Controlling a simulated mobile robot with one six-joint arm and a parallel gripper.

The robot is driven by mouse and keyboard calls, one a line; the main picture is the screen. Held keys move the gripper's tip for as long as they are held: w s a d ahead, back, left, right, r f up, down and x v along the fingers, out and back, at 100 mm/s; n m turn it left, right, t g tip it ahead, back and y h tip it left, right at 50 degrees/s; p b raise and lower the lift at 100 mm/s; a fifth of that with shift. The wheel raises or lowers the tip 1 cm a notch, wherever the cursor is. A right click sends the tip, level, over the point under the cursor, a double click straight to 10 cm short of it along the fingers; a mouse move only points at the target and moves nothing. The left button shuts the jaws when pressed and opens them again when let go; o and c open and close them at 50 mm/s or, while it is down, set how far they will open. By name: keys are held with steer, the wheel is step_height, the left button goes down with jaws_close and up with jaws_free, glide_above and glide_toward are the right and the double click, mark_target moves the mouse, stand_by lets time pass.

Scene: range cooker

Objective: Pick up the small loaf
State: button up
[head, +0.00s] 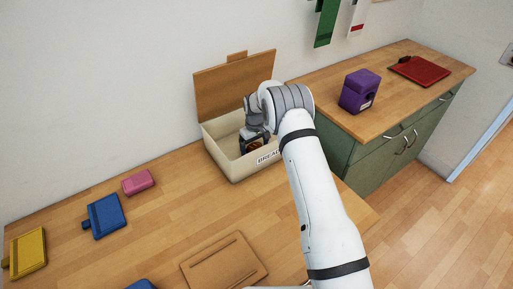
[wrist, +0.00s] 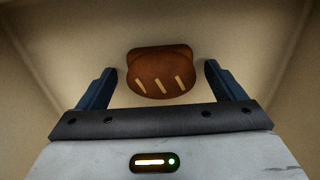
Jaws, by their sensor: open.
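The small loaf (wrist: 160,76) is brown with pale slashes on top and lies on the floor of the bread bin, as the wrist view shows. My gripper (wrist: 160,82) is open, with one dark blue finger on each side of the loaf and a gap on both sides. In the head view my gripper (head: 254,146) reaches down inside the cream bread bin (head: 236,170), whose brown lid (head: 225,90) stands open at the back. A little of the loaf shows there between the fingers. My arm hides the bin's right part.
The bin's walls stand close around my gripper. A wooden board (head: 224,262), a pink block (head: 138,182), a blue board (head: 106,216) and a yellow board (head: 28,252) lie on the worktop. A purple box (head: 358,91) and red board (head: 420,70) are on the right-hand counter.

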steer(key=c, duration=1.1)
steer(key=shift+o, duration=0.2)
steer(key=shift+r, duration=0.15)
